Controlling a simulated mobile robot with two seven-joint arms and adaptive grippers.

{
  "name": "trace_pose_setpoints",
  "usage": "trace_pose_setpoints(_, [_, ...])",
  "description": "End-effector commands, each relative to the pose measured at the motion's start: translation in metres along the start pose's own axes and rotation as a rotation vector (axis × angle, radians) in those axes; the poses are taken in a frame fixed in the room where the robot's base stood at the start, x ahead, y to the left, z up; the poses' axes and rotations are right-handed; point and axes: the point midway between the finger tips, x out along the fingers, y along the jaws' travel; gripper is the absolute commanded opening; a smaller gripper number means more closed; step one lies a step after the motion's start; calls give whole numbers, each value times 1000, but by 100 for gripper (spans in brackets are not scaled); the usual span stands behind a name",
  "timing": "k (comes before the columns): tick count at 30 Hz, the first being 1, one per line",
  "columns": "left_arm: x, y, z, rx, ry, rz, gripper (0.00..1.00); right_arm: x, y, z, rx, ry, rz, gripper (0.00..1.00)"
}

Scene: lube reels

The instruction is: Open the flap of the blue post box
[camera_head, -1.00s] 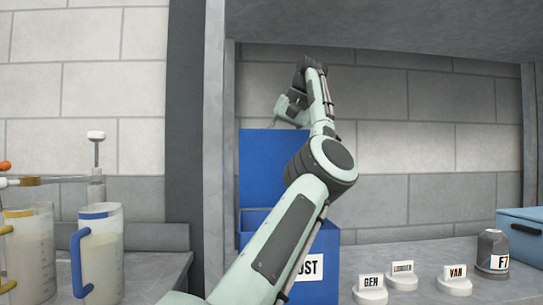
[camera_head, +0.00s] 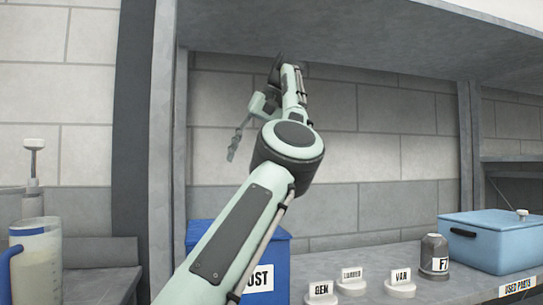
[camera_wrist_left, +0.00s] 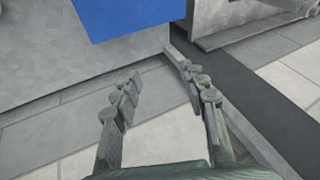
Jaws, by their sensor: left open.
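The blue post box (camera_head: 268,262) stands on the shelf in the head view, with part of a white label ending in "UST" on its front. My left arm hides much of it. Its top looks covered, with no flap standing up behind it. My left gripper (camera_head: 236,145) is above the box, apart from it, with its fingers pointing down. In the left wrist view, my gripper (camera_wrist_left: 162,90) has its fingers apart with nothing between them. A flat blue surface of the box (camera_wrist_left: 140,15) shows beyond the fingertips. My right gripper is not in view.
To the right stand white labelled knobs (camera_head: 350,282), a dark grey container (camera_head: 434,256) and a light blue case (camera_head: 495,245) with a handle. A jug (camera_head: 38,265) stands at left. A grey upright (camera_head: 165,150) and an upper shelf (camera_head: 350,45) frame the space.

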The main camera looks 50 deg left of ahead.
Motion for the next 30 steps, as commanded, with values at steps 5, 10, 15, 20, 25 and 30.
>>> trace_pose_setpoints(5, [-18,24,22,4,1,3,43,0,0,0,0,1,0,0])
trace_pose_setpoints(10, [-30,40,36,1,-1,2,43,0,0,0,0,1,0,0])
trace_pose_setpoints(15, [-35,46,43,0,-1,1,43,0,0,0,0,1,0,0])
trace_pose_setpoints(20, [-36,47,43,-1,-1,0,43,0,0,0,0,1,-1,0])
trace_pose_setpoints(25, [-36,47,43,0,-1,0,43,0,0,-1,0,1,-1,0])
trace_pose_setpoints(30, [-35,47,43,0,-1,0,43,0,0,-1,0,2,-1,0])
